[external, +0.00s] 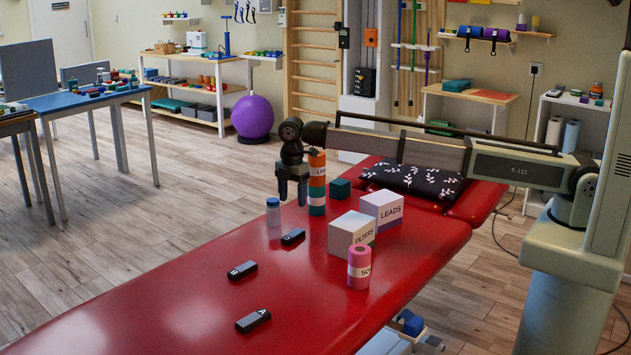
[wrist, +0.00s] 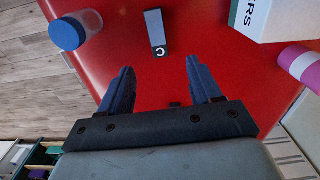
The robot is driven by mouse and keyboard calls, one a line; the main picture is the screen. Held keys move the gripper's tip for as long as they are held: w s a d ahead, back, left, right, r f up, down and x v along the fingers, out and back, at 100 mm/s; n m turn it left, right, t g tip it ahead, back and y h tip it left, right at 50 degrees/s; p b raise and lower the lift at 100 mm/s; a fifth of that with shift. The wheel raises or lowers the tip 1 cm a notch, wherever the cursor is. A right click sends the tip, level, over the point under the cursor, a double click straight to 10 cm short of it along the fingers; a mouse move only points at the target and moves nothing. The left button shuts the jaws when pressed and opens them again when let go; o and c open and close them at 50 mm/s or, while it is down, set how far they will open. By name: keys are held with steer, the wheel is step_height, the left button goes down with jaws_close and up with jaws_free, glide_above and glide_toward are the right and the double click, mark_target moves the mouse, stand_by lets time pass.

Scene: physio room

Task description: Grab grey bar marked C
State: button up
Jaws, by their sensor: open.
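The grey bar marked C (wrist: 156,34) lies flat on the red table, its letter at the end nearest my gripper. In the external view it is the dark bar (external: 293,236) between the blue-capped bottle and the FILTERS box; its letter is too small to read there. My gripper (external: 291,199) is open and empty, pointing down above the table behind the bar. In the wrist view the gap between my fingers (wrist: 160,68) is roughly in line with the bar, which is apart from them. Two similar bars lie nearer the front, one (external: 242,270) and another (external: 253,320), their marks unclear.
The blue-capped bottle (external: 273,213) stands left of the bar. The FILTERS box (external: 350,235), LEADS box (external: 381,210) and pink cylinder (external: 359,268) stand right. An orange and teal cylinder (external: 317,190) stands close beside my gripper. The red table (external: 150,310) is clear at front left.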

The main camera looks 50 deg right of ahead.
glide_above(292, 235)
step_height(292, 235, down, 7)
steer(key=shift+s+d, duration=0.15)
steer(key=shift+f, duration=2.7)
steer(key=shift+c, duration=0.5)
steer(key=c, duration=1)
